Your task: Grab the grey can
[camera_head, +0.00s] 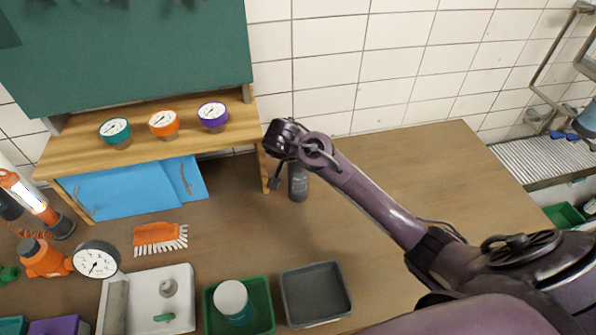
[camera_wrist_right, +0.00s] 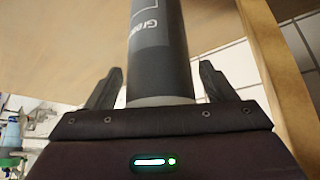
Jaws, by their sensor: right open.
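The grey can (camera_head: 298,183) stands upright on the wooden table, beside the right end of the low wooden shelf. My right gripper (camera_head: 279,183) is at the can, and the wrist partly hides the can's top in the head view. In the right wrist view the dark grey can (camera_wrist_right: 160,50), with part of a printed label, lies between the two fingers of my right gripper (camera_wrist_right: 157,88). The fingers are open, with a gap on each side of the can. My left gripper is not in view.
The wooden shelf (camera_head: 150,150) with several round gauges is close to the can's left. A grey tray (camera_head: 316,294), a green tray (camera_head: 268,310) holding a white-lidded jar and an orange brush (camera_head: 158,238) lie nearer. The table's right part is clear.

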